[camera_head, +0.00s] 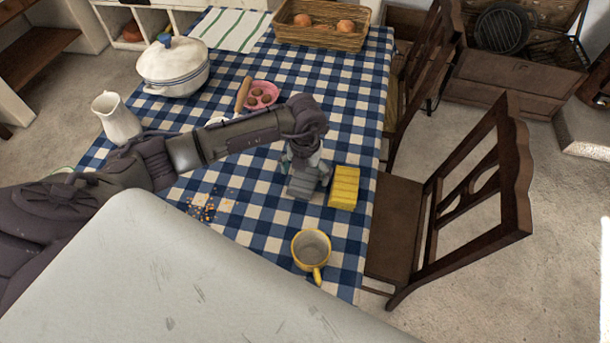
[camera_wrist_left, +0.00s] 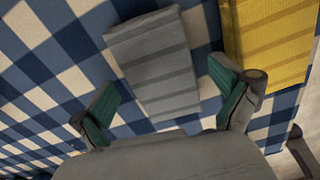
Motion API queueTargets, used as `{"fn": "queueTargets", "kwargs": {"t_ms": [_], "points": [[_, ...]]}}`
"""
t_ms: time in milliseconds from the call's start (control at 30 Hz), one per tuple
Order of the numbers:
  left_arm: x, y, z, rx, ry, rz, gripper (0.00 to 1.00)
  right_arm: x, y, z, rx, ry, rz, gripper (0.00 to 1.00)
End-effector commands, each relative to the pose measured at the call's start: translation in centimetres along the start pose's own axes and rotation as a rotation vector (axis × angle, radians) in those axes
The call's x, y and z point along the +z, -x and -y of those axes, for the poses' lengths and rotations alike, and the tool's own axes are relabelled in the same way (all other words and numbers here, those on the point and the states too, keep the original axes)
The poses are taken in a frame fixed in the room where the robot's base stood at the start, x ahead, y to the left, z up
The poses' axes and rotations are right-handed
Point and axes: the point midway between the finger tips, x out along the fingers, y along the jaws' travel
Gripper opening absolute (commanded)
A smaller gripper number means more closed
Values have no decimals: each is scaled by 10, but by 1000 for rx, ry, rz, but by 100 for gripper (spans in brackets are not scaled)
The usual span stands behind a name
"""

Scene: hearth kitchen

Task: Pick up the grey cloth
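The grey cloth (camera_wrist_left: 157,62), a folded striped block, lies on the blue-and-white checked tablecloth, ahead of and partly between my left fingertips in the left wrist view. My left gripper (camera_wrist_left: 168,108) is open, with its green-padded fingers apart and the near end of the cloth close to the palm. In the head view my left gripper (camera_head: 306,172) hangs over the grey cloth (camera_head: 301,188) and hides part of it. I cannot tell whether the fingers touch the cloth. My right gripper is not in view.
A yellow folded cloth (camera_head: 344,187) lies just right of the grey one. A yellow mug (camera_head: 311,249) stands near the front table edge. Orange crumbs (camera_head: 204,207) lie to the left. A white pot (camera_head: 173,66), jug (camera_head: 116,117), pink plate (camera_head: 261,95) and basket (camera_head: 321,36) stand farther back.

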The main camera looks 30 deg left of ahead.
Motion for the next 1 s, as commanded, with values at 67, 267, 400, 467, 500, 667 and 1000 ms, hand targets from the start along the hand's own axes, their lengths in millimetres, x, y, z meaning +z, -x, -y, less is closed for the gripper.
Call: {"fn": "queueTargets", "kwargs": {"t_ms": [67,267,400,467,500,667,1000], "points": [[0,0,0,0,0,0,85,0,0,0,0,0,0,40],[0,0,0,0,0,0,52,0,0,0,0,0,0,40],[0,1,0,0,0,0,38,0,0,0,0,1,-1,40],[0,1,0,0,0,0,38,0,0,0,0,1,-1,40],[0,1,0,0,0,0,38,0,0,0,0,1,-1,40],[1,3,0,-1,0,2,38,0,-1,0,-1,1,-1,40],[-6,45,6,-3,-6,3,38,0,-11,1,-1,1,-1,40]]}}
